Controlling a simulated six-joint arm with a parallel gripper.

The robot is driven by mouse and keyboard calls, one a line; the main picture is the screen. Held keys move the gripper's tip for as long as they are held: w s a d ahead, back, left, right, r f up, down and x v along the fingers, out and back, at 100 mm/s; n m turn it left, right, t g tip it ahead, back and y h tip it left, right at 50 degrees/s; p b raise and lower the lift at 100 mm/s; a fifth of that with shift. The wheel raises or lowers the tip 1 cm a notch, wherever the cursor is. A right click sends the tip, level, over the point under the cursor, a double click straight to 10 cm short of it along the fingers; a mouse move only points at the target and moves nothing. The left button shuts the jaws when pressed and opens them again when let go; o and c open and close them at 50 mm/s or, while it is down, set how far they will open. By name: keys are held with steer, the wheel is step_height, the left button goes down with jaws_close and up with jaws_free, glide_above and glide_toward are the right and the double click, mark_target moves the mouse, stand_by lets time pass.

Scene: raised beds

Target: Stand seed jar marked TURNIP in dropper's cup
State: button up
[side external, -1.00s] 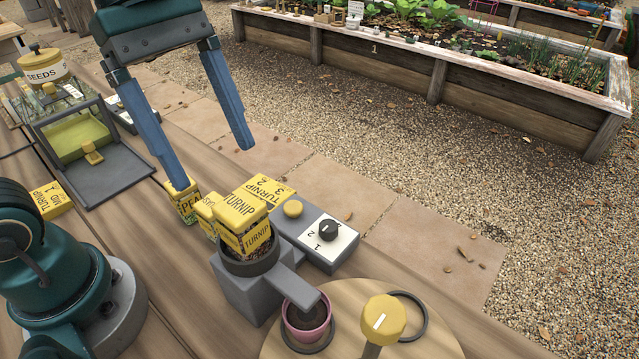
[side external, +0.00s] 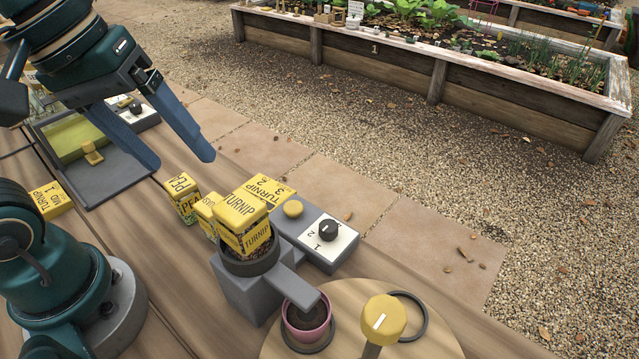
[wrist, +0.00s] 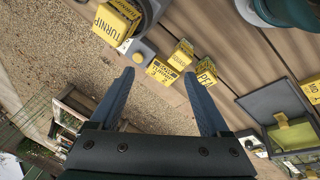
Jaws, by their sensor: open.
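The TURNIP seed jar (side external: 243,226), with a yellow lid and a yellow label, stands upright in the cup (side external: 250,264) of the grey dropper (side external: 243,290). The jar also shows at the upper left of the wrist view (wrist: 116,22). My gripper (side external: 184,164) is open and empty, up and to the left of the jar in the side view and apart from it. In the wrist view my gripper's two blue fingers (wrist: 160,80) are spread wide with nothing between them. The jar's base is hidden inside the cup.
A PEA jar (side external: 182,198), another yellow jar (side external: 208,212) and a yellow TURNIP block (side external: 268,188) stand behind the dropper. A grey switch box (side external: 325,238) sits to its right. A pink pot (side external: 308,318) is below the chute.

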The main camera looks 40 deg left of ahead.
steer(key=f+m, duration=0.1)
steer(key=m, duration=0.1)
steer(key=a+f+m+t, duration=0.1)
steer(key=m, duration=0.1)
steer(key=a+f+m+y, duration=0.1)
steer(key=m, duration=0.1)
steer(key=shift+s+f+m+t, duration=0.3)
steer(key=shift+s+f+t, duration=0.05)
steer(key=shift+s+t, duration=0.05)
